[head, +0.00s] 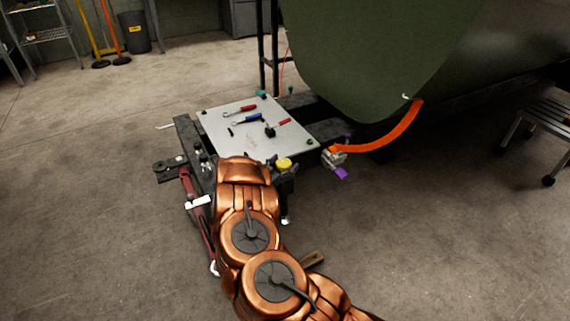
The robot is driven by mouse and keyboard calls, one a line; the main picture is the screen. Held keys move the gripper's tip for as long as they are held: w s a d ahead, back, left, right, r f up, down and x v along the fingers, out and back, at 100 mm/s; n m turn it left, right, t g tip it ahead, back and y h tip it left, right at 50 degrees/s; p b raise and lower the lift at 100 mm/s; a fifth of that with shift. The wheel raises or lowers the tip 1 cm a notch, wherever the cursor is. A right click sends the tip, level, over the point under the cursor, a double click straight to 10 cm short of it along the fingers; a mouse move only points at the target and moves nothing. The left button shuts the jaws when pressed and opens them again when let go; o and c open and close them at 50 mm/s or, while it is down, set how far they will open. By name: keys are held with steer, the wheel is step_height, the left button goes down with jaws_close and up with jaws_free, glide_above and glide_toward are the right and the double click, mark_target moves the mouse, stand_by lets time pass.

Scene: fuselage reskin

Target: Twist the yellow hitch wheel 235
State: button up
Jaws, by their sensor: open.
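The yellow hitch wheel (284,164) is a small round knob at the front right corner of a cart, beside the grey tray. It shows just to the right of the copper end link of my arm. My arm reaches up from the bottom of the view, and this end link is over the cart's front edge. My gripper is hidden behind my own arm, so its fingers and their distance to the wheel do not show. Dark parts under the wheel are too small to make out.
The grey tray (222,125) holds a red-handled tool (241,109), a blue-handled tool (247,119) and small parts. A step stool (545,125) stands far right. The floor at lower right is clear.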

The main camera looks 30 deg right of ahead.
steer(key=v, duration=1.2)
steer(key=shift+f, duration=0.1)
